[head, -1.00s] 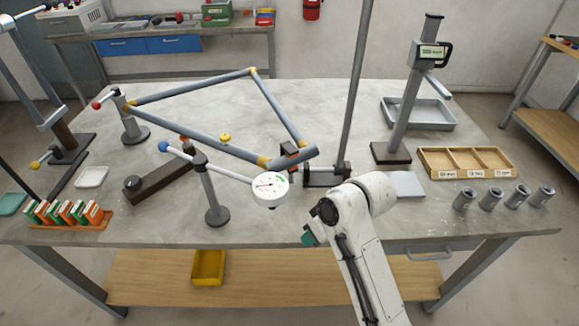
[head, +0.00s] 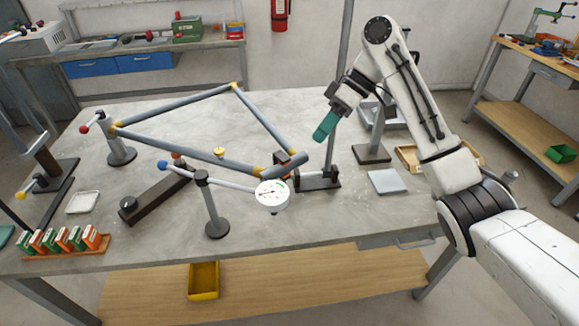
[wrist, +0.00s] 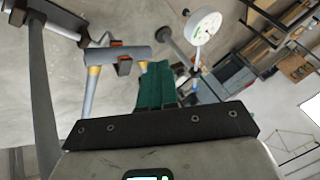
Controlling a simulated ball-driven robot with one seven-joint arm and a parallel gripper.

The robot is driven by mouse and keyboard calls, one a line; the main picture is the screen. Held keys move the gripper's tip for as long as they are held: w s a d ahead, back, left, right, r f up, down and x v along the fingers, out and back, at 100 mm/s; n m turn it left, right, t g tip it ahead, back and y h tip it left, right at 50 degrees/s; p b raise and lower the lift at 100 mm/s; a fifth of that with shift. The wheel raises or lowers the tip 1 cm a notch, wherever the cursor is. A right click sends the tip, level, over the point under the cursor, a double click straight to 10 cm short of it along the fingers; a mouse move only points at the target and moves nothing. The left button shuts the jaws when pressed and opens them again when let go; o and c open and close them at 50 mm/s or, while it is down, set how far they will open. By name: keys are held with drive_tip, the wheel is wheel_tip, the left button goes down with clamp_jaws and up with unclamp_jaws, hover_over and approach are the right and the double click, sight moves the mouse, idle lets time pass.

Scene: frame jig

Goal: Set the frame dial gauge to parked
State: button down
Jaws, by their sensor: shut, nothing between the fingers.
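The dial gauge (head: 271,195) has a round white face and sits at the right end of a grey arm on a post (head: 212,210) with a round base. A blue ball knob (head: 162,164) is at the arm's left end. The gauge is just below the front end of the bicycle frame (head: 215,160). My gripper (head: 320,138), with teal fingers, is shut and empty, above and to the right of the gauge and apart from it. In the wrist view the teal fingers (wrist: 157,85) are together, and the gauge (wrist: 203,25) shows beyond them, its markings too small to read.
A vertical grey post (head: 335,100) stands on a dark base close to my gripper. A flat grey plate (head: 387,181) lies to the right. Orange and green boxes (head: 65,241) stand in a rack at the front left.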

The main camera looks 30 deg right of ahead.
drive_tip(key=s+a+f+p, duration=0.1)
drive_tip(key=a+f+p, duration=0.2)
drive_tip(key=a+f, duration=0.5)
drive_tip(key=shift+s+a, duration=0.35)
drive_tip(key=shift+a, duration=0.3)
drive_tip(key=shift+w+f, duration=0.1)
drive_tip(key=shift+f, duration=0.05)
